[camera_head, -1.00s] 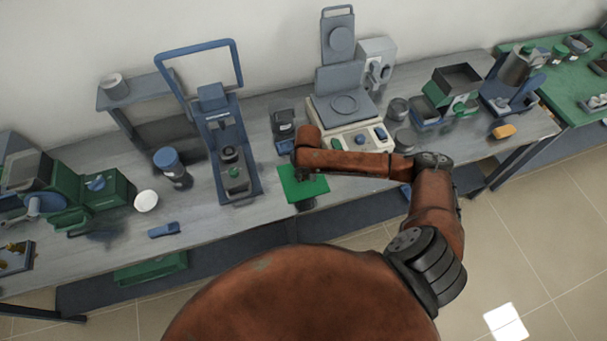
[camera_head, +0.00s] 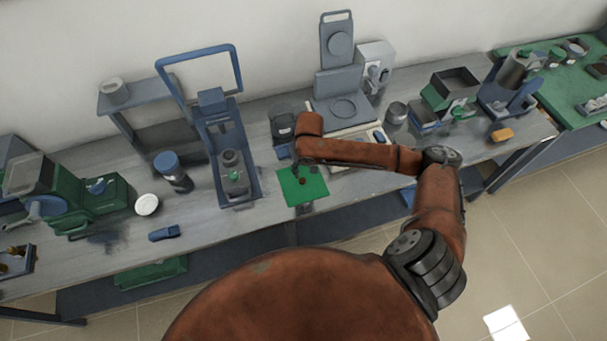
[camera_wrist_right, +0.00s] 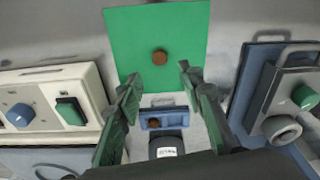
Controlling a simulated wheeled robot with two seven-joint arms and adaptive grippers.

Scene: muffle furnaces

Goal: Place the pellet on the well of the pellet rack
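A small brown pellet (camera_wrist_right: 159,57) lies on the green mat (camera_wrist_right: 190,30) in the right wrist view. In the head view the pellet (camera_head: 303,181) is a tiny dark spot on the mat (camera_head: 312,190). The small blue pellet rack (camera_wrist_right: 178,122) stands beyond the mat, with another brown pellet (camera_wrist_right: 153,123) on its left part; its other wells are hard to make out. My right gripper (camera_wrist_right: 158,72) is open and empty, its fingers spread to either side of the view, above the mat's edge and apart from the pellet. My left gripper is not in view.
A dark jar (camera_wrist_right: 166,147) stands behind the rack. A pale balance (camera_head: 350,115) and a blue-framed press (camera_head: 233,170) flank this spot. A blue-lidded bottle (camera_head: 172,168), white dish (camera_head: 147,203) and small blue item (camera_head: 164,232) lie left on the grey bench.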

